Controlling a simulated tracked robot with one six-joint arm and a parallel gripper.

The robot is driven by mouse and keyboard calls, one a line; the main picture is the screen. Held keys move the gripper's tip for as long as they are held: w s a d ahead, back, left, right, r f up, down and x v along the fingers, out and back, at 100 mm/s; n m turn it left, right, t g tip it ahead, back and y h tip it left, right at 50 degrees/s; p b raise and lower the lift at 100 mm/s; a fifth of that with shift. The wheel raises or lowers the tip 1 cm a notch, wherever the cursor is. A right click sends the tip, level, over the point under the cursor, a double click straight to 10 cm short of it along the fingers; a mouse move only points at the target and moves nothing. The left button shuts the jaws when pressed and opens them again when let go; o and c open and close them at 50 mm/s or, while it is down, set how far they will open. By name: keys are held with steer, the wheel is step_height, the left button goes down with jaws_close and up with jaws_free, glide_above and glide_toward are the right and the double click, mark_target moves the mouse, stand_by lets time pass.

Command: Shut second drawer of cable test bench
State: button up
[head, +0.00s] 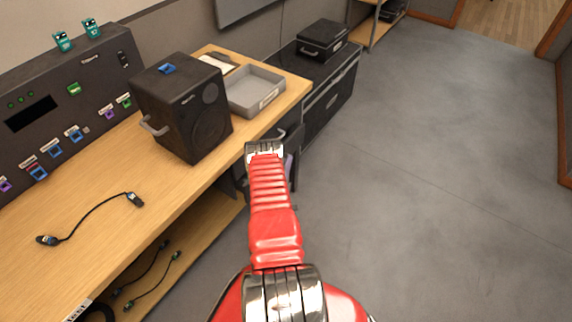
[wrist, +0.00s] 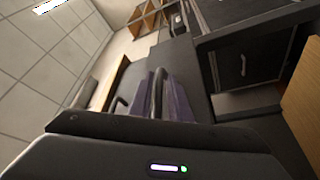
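The cable test bench (head: 110,190) is the long wooden-topped bench on the left. Its dark drawer unit (head: 288,131) shows only partly under the far right end, largely behind my arm. In the wrist view a dark front with an upright handle (wrist: 243,65) stands on the right. My gripper (wrist: 157,95) shows there as two purple fingers with a narrow dark bar between them. Whether the fingers press on that bar, and whether it is a drawer handle, I cannot tell. In the head view my red arm hides most of the gripper. Which drawer is second is unclear.
A black speaker (head: 183,108) and a grey tray (head: 255,92) stand on the bench top. A cable (head: 95,213) lies nearer. A dark cabinet (head: 330,95) with a black case (head: 322,40) stands beyond the bench. The grey floor (head: 440,170) to the right is clear.

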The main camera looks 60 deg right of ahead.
steer(key=shift+c, duration=0.2)
jaws_close()
steer(key=shift+a+f, duration=0.1)
